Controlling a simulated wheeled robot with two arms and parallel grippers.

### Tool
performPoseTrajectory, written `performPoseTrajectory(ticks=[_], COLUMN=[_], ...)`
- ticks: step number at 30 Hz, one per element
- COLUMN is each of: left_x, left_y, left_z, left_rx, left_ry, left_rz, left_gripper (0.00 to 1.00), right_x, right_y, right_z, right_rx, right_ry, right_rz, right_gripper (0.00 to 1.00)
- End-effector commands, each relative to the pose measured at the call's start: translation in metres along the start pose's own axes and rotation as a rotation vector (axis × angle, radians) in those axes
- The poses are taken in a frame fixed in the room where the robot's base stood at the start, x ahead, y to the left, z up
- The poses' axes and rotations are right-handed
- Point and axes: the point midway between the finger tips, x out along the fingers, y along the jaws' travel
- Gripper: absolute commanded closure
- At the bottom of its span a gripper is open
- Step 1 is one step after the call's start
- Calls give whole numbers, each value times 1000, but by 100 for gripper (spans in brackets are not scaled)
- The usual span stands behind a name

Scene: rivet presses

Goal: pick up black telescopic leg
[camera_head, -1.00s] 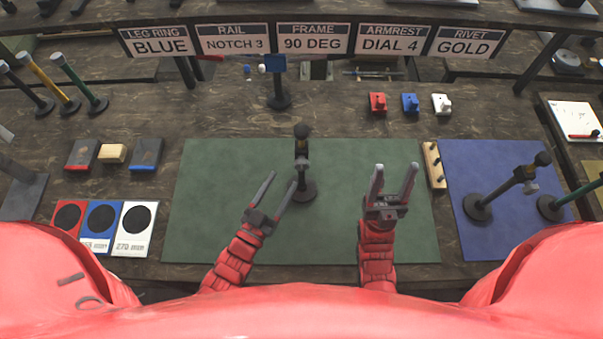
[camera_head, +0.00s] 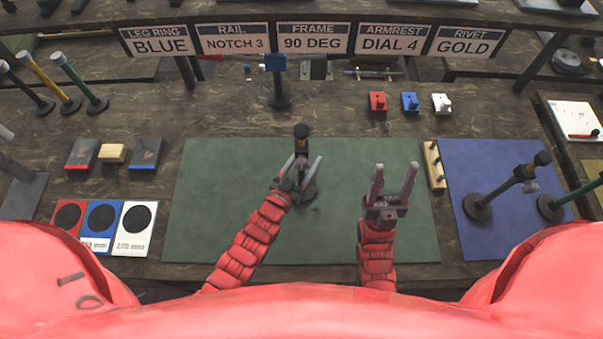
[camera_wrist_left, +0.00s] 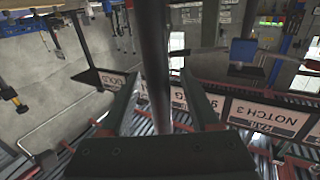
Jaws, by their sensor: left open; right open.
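A black telescopic leg (camera_head: 302,148) stands upright on its round base on the green mat, with a dark knob at its top. My left gripper (camera_head: 299,168) is open, with its fingers on either side of the leg's lower part. In the left wrist view the dark pole of the leg (camera_wrist_left: 154,60) runs between the two open fingers (camera_wrist_left: 160,100), with a gap visible on the right side; contact on the left is hard to tell. My right gripper (camera_head: 392,178) is open and empty above the right part of the green mat.
The green mat (camera_head: 225,205) is otherwise clear. Black, yellow and green posts (camera_head: 45,82) stand at far left. A dark stand with a blue top (camera_head: 278,85) is behind the leg.

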Motion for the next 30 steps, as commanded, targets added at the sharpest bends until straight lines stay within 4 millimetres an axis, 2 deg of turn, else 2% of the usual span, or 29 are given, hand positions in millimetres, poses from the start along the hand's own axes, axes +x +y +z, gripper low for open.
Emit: performPoseTrajectory(ticks=[2, 8, 18, 30], left_x=[7, 7, 7, 7], left_y=[0, 0, 0, 0], left_z=[-1, 0, 0, 0], left_rx=[0, -1, -1, -1], left_ry=[1, 1, 1, 1], left_rz=[0, 0, 0, 0], left_gripper=[38, 38, 99, 100], right_x=[0, 0, 0, 0], right_y=[0, 0, 0, 0], right_z=[0, 0, 0, 0], right_rx=[0, 0, 0, 0], right_ry=[0, 0, 0, 0], right_rz=[0, 0, 0, 0], right_gripper=[43, 43, 43, 43])
